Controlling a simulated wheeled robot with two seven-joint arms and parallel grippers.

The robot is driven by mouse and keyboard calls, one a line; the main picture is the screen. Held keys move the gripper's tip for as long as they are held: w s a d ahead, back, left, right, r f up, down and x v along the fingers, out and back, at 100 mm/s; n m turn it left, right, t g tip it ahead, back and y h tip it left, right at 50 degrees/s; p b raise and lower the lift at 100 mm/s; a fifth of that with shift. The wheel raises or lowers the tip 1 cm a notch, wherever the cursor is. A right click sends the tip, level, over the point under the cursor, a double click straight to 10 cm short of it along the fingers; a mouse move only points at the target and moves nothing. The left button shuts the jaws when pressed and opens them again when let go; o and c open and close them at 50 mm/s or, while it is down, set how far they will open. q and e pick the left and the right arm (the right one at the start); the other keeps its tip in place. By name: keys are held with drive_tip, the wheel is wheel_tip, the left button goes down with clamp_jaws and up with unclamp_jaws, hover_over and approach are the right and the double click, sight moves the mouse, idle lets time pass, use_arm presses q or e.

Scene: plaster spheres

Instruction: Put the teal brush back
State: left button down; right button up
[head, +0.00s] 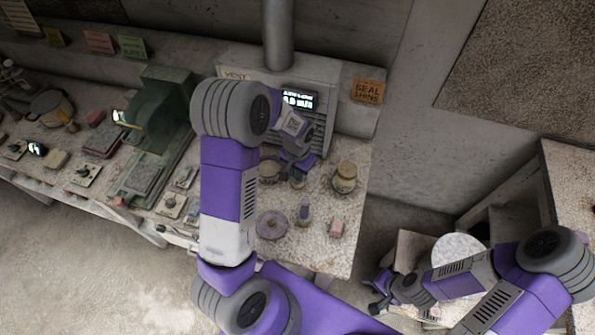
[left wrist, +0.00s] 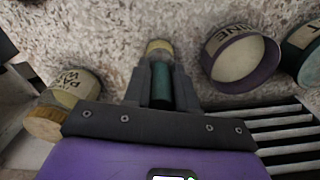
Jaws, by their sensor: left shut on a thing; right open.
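My left gripper (head: 296,172) is over the bench in front of the vent box. In the left wrist view its fingers (left wrist: 160,72) are shut on the teal brush (left wrist: 161,92), which shows as a dark teal handle between them. A pale tan end (left wrist: 158,47) sticks out beyond the fingertips; the rest of the brush is hidden by the fingers. In the head view the brush is too small and covered to make out clearly. A purple-rimmed round holder marked "INE" (left wrist: 246,62) lies to the right of the brush, apart from it. A teal round holder (left wrist: 303,50) is cut off at the right edge. My right gripper (head: 379,293) is open, low at the right.
A wax jar (head: 345,178) stands right of my left gripper; it also shows in the left wrist view (left wrist: 78,82). A purple disc (head: 271,225), a small purple-handled item (head: 304,212) and a pink block (head: 337,228) stand nearer the front edge. The vent box (head: 330,95) closes off the back.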

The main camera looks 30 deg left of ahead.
use_arm(q)
drive_tip(key=c, duration=0.9)
unclamp_jaws()
drive_tip(key=shift+f, duration=0.1)
drive_tip(key=shift+r+p, duration=0.3)
drive_tip(key=shift+r, duration=0.05)
wheel_tip(320, 180, up, 12)
drive_tip(key=shift+f+p, duration=0.15)
drive_tip(key=shift+p, duration=0.55)
